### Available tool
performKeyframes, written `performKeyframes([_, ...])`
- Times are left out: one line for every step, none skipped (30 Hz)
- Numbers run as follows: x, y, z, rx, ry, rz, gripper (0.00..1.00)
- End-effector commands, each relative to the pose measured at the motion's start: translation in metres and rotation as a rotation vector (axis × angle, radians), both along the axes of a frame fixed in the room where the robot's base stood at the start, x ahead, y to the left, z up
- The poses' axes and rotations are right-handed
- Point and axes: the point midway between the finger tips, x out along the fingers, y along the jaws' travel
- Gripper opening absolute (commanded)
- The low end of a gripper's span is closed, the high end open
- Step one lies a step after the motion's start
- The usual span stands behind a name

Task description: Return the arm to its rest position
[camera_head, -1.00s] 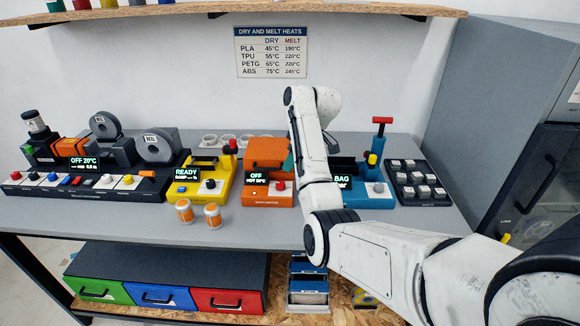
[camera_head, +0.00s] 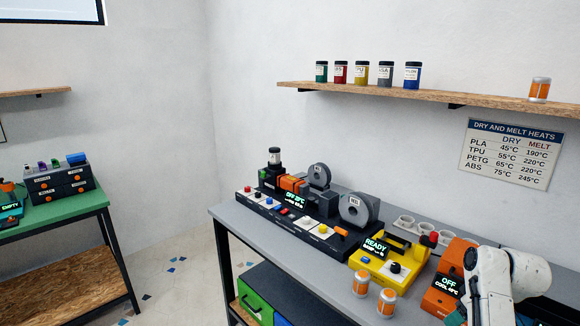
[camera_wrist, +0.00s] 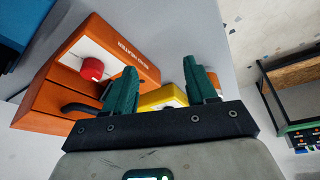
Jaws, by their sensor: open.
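My gripper (camera_wrist: 160,78) shows in the wrist view with its two dark green fingers spread apart and nothing between them. Beyond the fingers are an orange machine (camera_wrist: 52,100) with a red knob and a yellow machine (camera_wrist: 160,98). In the head view my white arm (camera_head: 497,285) is at the lower right, in front of the orange machine (camera_head: 441,301), whose display reads OFF and COOL. Only a small teal bit of the gripper shows there at the bottom edge. I cannot tell whether the left finger touches the orange machine's dark handle (camera_wrist: 80,108).
The grey bench (camera_head: 330,270) carries a yellow machine (camera_head: 372,268), a long dark console (camera_head: 300,219) and two orange-and-white jars (camera_head: 361,283). A shelf (camera_head: 420,93) with several jars hangs above. A green table (camera_head: 55,222) stands left, with open floor (camera_head: 170,282) between.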

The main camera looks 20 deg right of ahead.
Motion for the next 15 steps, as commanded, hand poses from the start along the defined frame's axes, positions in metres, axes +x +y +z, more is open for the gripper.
performKeyframes([-0.001, 0.03, -0.016, -0.007, 0.007, 0.004, 0.57])
performKeyframes([-0.002, 0.045, -0.022, -0.01, 0.008, 0.002, 0.57])
performKeyframes([-0.003, 0.065, -0.029, -0.015, 0.006, 0.001, 0.57])
performKeyframes([-0.005, 0.08, -0.034, -0.019, 0.005, 0.0, 0.57])
performKeyframes([-0.008, 0.095, -0.039, -0.022, 0.004, -0.001, 0.57])
performKeyframes([-0.012, 0.114, -0.045, -0.025, 0.0, -0.002, 0.57])
performKeyframes([-0.016, 0.129, -0.049, -0.027, -0.003, -0.001, 0.57])
performKeyframes([-0.02, 0.143, -0.052, -0.028, -0.005, 0.001, 0.57])
performKeyframes([-0.027, 0.162, -0.056, -0.028, -0.011, 0.001, 0.57])
performKeyframes([-0.032, 0.176, -0.058, -0.029, -0.016, 0.003, 0.57])
performKeyframes([-0.038, 0.189, -0.06, -0.029, -0.021, 0.005, 0.57])
performKeyframes([-0.046, 0.206, -0.062, -0.026, -0.028, 0.007, 0.57])
performKeyframes([-0.052, 0.218, -0.063, -0.024, -0.034, 0.008, 0.57])
performKeyframes([-0.059, 0.229, -0.063, -0.021, -0.039, 0.011, 0.57])
performKeyframes([-0.067, 0.242, -0.063, -0.018, -0.047, 0.012, 0.57])
